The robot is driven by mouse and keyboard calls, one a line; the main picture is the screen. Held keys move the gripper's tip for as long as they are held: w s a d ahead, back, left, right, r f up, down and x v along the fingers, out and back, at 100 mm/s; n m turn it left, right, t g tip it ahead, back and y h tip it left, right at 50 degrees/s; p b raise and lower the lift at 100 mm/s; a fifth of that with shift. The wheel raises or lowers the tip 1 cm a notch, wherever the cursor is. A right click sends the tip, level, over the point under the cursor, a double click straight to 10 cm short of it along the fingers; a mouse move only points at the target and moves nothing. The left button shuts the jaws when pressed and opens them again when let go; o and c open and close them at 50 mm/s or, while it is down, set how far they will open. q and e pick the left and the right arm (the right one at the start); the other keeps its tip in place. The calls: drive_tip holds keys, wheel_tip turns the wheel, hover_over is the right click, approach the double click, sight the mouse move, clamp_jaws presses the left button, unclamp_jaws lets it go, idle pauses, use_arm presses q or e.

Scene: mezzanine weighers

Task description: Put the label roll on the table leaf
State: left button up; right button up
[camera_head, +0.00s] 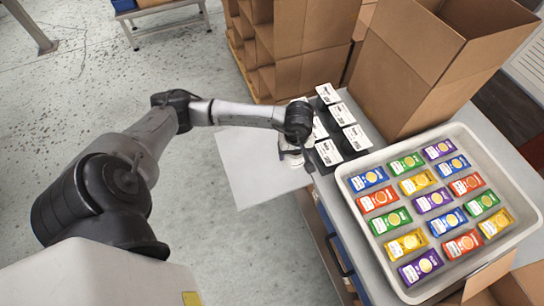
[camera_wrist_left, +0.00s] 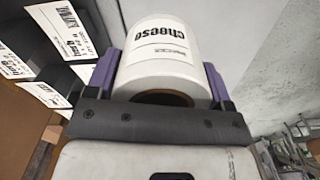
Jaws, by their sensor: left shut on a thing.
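My left gripper (camera_head: 292,155) is shut on the label roll, near the left edge of the bench. The label roll (camera_wrist_left: 172,50) shows best in the left wrist view: it is white with black print and a brown cardboard core, held between the purple fingers. In the head view the arm and gripper hide most of the roll. The table leaf (camera_head: 245,170) is a flat pale grey panel left of the bench, beside and partly behind the gripper. Its visible surface is bare. My right gripper is not in view.
Black bins with white labels (camera_head: 343,114) stand on the bench, close to the right of the gripper. A pale tray (camera_head: 352,192) holds several coloured packs. Open cardboard boxes (camera_head: 410,65) stand behind. Brown cardboard shelving (camera_head: 300,45) stands beyond the leaf.

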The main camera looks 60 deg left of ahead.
use_arm(q)
drive_tip(key=a+f, duration=0.2)
drive_tip(key=a, duration=0.2)
drive_tip(key=s+a+f, duration=0.1)
drive_tip(key=a+f, duration=0.2)
drive_tip(key=a, duration=0.1)
drive_tip(key=a+f+p, duration=0.1)
drive_tip(key=a+f, duration=0.1)
drive_tip(key=a, duration=0.2)
drive_tip(key=shift+s+f, duration=0.15)
drive_tip(key=shift+f, duration=0.1)
drive_tip(key=shift+d+f+p, duration=0.1)
drive_tip(key=shift+f+p, duration=0.2)
drive_tip(key=shift+f, duration=1.65)
drive_tip(key=shift+f, duration=0.1)
